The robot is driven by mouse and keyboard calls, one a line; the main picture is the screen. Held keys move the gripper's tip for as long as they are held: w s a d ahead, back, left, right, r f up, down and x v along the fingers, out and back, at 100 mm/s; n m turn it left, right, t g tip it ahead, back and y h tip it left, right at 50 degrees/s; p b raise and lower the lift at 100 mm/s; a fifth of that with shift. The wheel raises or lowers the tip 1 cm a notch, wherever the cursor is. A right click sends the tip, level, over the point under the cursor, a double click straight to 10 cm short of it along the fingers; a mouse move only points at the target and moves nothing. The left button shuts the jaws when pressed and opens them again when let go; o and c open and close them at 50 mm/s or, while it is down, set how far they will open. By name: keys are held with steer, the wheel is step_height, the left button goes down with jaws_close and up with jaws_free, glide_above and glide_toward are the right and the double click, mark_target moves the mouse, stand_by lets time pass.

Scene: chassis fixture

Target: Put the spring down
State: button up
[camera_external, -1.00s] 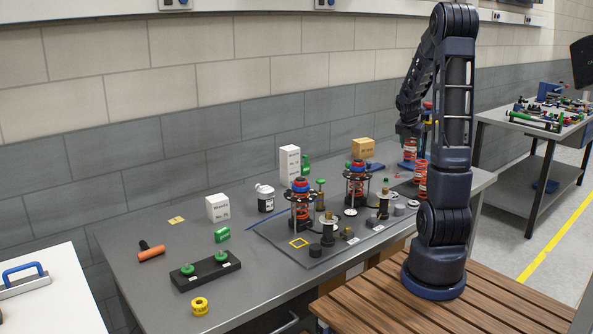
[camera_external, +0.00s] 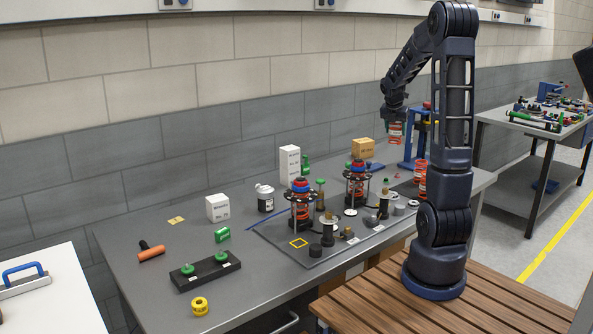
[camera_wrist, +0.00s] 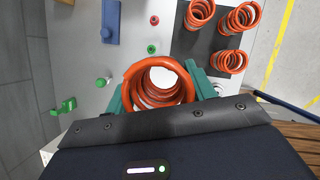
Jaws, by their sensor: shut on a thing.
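My gripper (camera_external: 395,122) is shut on an orange-red spring (camera_external: 396,133) and holds it in the air above the far right part of the workbench. In the wrist view the held spring (camera_wrist: 158,84) sits between the two green fingers of my gripper (camera_wrist: 160,92), and I look down through its coils. Several other orange springs (camera_external: 420,180) stand on the bench's right end, by my arm. They show at the upper right of the wrist view on a dark mat (camera_wrist: 208,38).
A blue press-like stand (camera_external: 407,150) is close behind the held spring. Two strut assemblies (camera_external: 301,205) (camera_external: 357,185) stand on the dark mat (camera_external: 280,240). A cardboard box (camera_external: 363,148) and white boxes (camera_external: 290,163) are at the back.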

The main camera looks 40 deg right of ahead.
steer(key=w+a+n+t, duration=0.1)
steer(key=w+a+n, duration=0.2)
steer(key=w+a, duration=1.5)
steer(key=w+a+n+y, duration=0.1)
steer(key=w+a, duration=0.3)
steer(key=a, duration=0.8)
steer(key=w+a+n, duration=0.1)
steer(key=w+a, duration=0.2)
steer(key=a, duration=0.8)
steer(key=s+a+f+n+t+y, duration=0.15)
steer(key=s+a, duration=0.25)
steer(key=a, duration=1.9)
steer(key=s+a+n, duration=0.3)
steer(key=s+a, duration=0.1)
steer(key=a, duration=1.9)
step_height(320, 180, down, 19)
steer(key=shift+w+a+r, duration=0.1)
